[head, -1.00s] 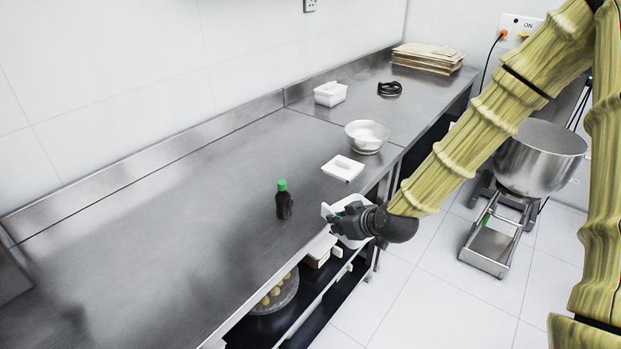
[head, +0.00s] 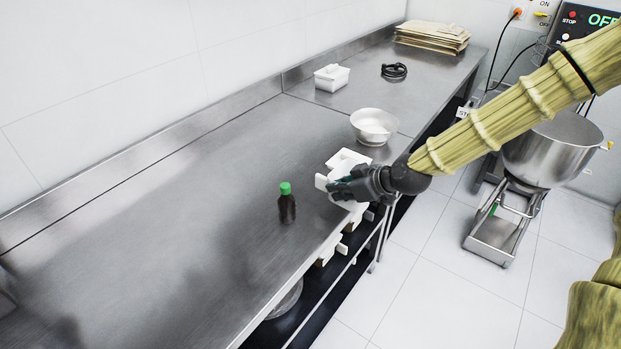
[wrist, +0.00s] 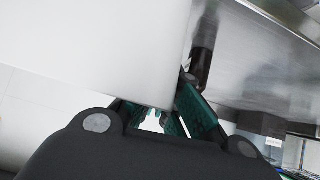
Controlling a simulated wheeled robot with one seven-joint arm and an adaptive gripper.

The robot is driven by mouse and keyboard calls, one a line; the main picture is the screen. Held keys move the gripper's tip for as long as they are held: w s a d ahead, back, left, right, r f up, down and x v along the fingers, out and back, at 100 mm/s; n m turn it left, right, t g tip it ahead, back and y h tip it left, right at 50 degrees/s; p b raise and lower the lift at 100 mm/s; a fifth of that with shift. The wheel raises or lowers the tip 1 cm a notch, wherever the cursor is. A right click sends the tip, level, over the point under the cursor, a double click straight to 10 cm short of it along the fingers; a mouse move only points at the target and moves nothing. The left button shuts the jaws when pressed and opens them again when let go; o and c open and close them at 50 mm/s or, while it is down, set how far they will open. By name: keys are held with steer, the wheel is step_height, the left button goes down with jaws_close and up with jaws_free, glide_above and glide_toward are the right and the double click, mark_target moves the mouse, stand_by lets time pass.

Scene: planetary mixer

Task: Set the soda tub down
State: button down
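The soda tub, a white tub, is in my gripper (head: 350,187), which is shut on it. In the head view the tub (head: 321,182) shows partly around the dark fingers, at the front edge of the steel counter (head: 220,215). In the wrist view its plain white wall (wrist: 90,50) fills the upper left, between the green-padded fingers (wrist: 160,118). I cannot tell whether its base touches the counter.
A dark bottle with a green cap (head: 287,205) stands left of the gripper. The mixer bowl (head: 552,150) is at right. The left counter is clear.

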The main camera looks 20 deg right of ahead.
mark_target(332, 172)
steer(key=w+a+p, duration=0.1)
steer(key=w, duration=0.2)
steer(key=w+a+p, duration=0.1)
steer(key=w+a, duration=0.1)
steer(key=w, duration=0.2)
steer(key=w+a+f+p, duration=0.1)
steer(key=w+a+p, duration=0.1)
steer(key=w, duration=0.2)
steer(key=shift+w+a, duration=0.15)
steer(key=shift+w, duration=0.05)
steer(key=shift+f+p, duration=0.95)
steer(key=shift+f, duration=0.85)
steer(key=c, duration=1.6)
jaws_free()
steer(key=shift+c, duration=0.2)
steer(key=shift+b+v, duration=1.55)
steer(key=shift+v, duration=3.8)
steer(key=shift+s+d+r, duration=0.3)
steer(key=shift+s+r, duration=0.05)
steer(key=shift+s, duration=0.05)
